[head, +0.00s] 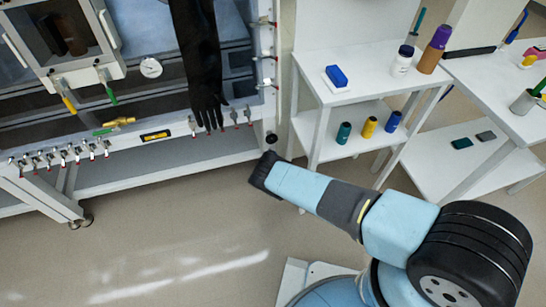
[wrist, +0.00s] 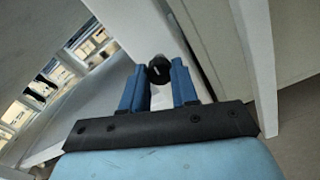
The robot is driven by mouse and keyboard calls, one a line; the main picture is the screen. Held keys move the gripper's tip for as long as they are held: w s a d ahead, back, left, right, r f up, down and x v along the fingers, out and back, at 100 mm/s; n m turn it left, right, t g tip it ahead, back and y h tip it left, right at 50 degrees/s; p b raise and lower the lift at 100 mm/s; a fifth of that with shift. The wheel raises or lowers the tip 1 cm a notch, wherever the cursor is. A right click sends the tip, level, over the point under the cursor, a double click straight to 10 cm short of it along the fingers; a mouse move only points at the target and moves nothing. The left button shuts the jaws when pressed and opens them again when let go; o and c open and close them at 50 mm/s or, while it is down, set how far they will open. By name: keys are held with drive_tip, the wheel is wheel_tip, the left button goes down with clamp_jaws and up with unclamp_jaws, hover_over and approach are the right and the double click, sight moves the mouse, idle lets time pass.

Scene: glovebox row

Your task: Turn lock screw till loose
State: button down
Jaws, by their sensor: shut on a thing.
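The lock screw, a round black knob (head: 271,138), sits at the lower right corner of the glovebox frame (head: 283,80). In the wrist view the dark knob (wrist: 159,69) lies between the tips of two blue fingers. My gripper (head: 269,149) reaches up to it from below right, and it also shows in the wrist view (wrist: 158,74). The fingers are shut on the knob, one on each side. The screw's shaft is hidden behind the knob, so I cannot tell how loose it is.
A white shelf unit (head: 345,92) with bottles and coloured containers stands close to the right of the knob. A black glove (head: 205,70) hangs on the glovebox front. Several valves (head: 60,158) line its lower edge. The floor (head: 180,235) in front is clear.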

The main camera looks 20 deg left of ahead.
drive_tip(key=shift+s+d+f+n, duration=0.1)
drive_tip(key=shift+d+f+n, duration=0.2)
drive_tip(key=shift+n, duration=0.3)
drive_tip(key=c, duration=1.1)
unclamp_jaws()
drive_tip(key=shift+o, duration=1.2)
drive_tip(key=shift+a+r, duration=0.1)
drive_tip(key=shift+a, duration=0.05)
drive_tip(key=v, duration=1.3)
drive_tip(key=shift+s, duration=0.35)
